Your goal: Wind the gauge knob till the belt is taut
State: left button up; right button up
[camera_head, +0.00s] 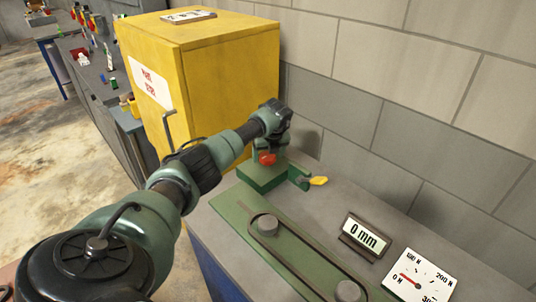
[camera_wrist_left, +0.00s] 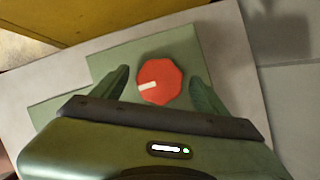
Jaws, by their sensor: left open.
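The red knob (camera_head: 266,158) sits on a green block (camera_head: 262,178) at the back of the bench. In the left wrist view the knob (camera_wrist_left: 160,84) is octagonal with a white mark pointing left. My left gripper (camera_head: 270,150) is open above the block, and in the wrist view its fingers (camera_wrist_left: 159,74) are on either side of the knob, with gaps visible. A dark belt (camera_head: 292,262) loops around two grey pulleys (camera_head: 264,225) on a green plate. The display (camera_head: 364,237) reads 0 mm. The dial (camera_head: 420,277) has its red needle near 0 N. My right gripper is out of view.
A yellow cabinet (camera_head: 215,85) stands left of the knob, close to my arm. A block wall (camera_head: 400,130) rises behind the bench. A yellow-tipped green part (camera_head: 318,181) sits right of the green block. Another bench with small items (camera_head: 84,60) is farther back.

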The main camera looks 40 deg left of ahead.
pick_arm(q)
jog(key=c, duration=1.4)
jog(key=shift+o, duration=0.2)
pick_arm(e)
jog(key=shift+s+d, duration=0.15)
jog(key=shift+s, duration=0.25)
